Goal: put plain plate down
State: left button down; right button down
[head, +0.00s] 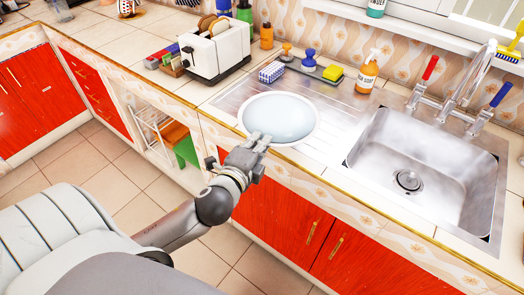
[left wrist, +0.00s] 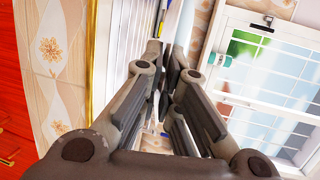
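The plain plate (head: 279,117) is round, with a white rim and a smooth pale grey-blue middle. In the head view it is over the ribbed drainboard, left of the sink. My left gripper (head: 259,142) is at the plate's near-left rim, with its fingertips shut on it. In the left wrist view the fingers (left wrist: 167,62) come close together at the tips, and a thin pale strip between and beyond them looks like the plate edge-on. The plate lies about level; I cannot tell whether its underside touches the drainboard. My right gripper is not in view.
The steel drainboard (head: 333,123) has some bare room right of the plate. The sink basin (head: 423,160) is further right. Behind stand a blue-white sponge (head: 271,72), brushes, a yellow sponge (head: 333,73) and a soap bottle (head: 367,77). A toaster (head: 214,48) stands to the left.

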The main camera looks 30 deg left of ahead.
pick_arm(q)
jog(key=w+a+f, duration=0.2)
jog(key=w+f, duration=0.2)
jog(key=f, duration=0.4)
jog(key=shift+w+f+b, duration=0.3)
jog(key=shift+f+b, duration=0.05)
jog(key=shift+b, duration=0.05)
jog(key=shift+a, duration=0.1)
jog(key=shift+f, duration=0.15)
jog(key=c, duration=2)
grip_release()
jog(key=shift+s+f, duration=0.1)
jog(key=shift+f, duration=0.05)
jog(key=o, duration=0.4)
jog(key=shift+c, duration=0.2)
